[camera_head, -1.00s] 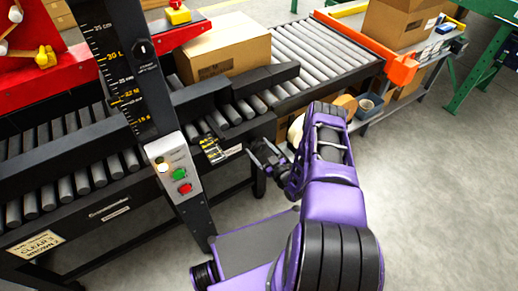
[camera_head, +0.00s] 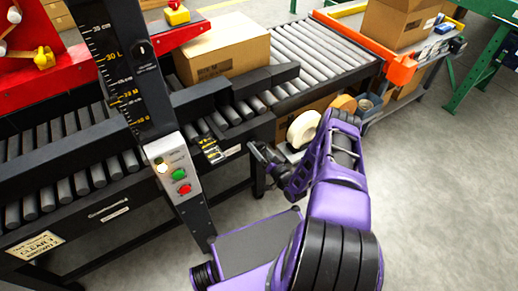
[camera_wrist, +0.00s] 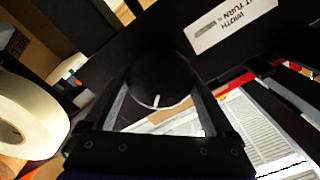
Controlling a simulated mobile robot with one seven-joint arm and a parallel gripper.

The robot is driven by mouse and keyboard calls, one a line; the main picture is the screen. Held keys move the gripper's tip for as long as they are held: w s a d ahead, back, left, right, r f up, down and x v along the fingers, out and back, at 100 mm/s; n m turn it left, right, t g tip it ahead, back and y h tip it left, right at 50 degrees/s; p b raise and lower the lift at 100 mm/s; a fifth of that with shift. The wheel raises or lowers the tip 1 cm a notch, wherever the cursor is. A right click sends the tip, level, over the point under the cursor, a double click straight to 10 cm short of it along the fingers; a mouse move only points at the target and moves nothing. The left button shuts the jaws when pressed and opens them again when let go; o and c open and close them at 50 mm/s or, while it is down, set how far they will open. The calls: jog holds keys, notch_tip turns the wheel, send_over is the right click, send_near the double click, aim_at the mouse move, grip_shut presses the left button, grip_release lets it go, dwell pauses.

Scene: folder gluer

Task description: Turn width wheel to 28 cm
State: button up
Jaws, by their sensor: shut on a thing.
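The width wheel is a round black knob (camera_wrist: 160,80) with a short white mark, in the middle of the wrist view. My gripper (camera_wrist: 159,92) has a finger on each side of the knob and is shut on it. In the head view my gripper (camera_head: 261,154) is at the front side of the roller machine (camera_head: 110,213); the knob is not clear there. A white label (camera_wrist: 236,23) reading WIDTH and TURN shows upside down beside the knob. A small yellow-marked scale (camera_head: 212,150) is on the machine's edge left of my gripper; its reading is too small to tell.
A dark post with a tall scale (camera_head: 125,80) and a button panel (camera_head: 174,172) stands left of my gripper. A cardboard box (camera_head: 222,48) sits on the rollers. A cream tape roll (camera_head: 303,130) is close behind my gripper. The floor to the right is clear.

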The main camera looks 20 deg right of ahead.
jog(key=m, duration=0.3)
jog(key=shift+m, duration=0.4)
jog(key=shift+f+m, duration=0.1)
jog(key=shift+m, duration=2)
jog(key=o, duration=1.1)
jog(key=shift+w, duration=0.1)
jog(key=shift+s+f, duration=0.1)
jog(key=shift+s, duration=0.1)
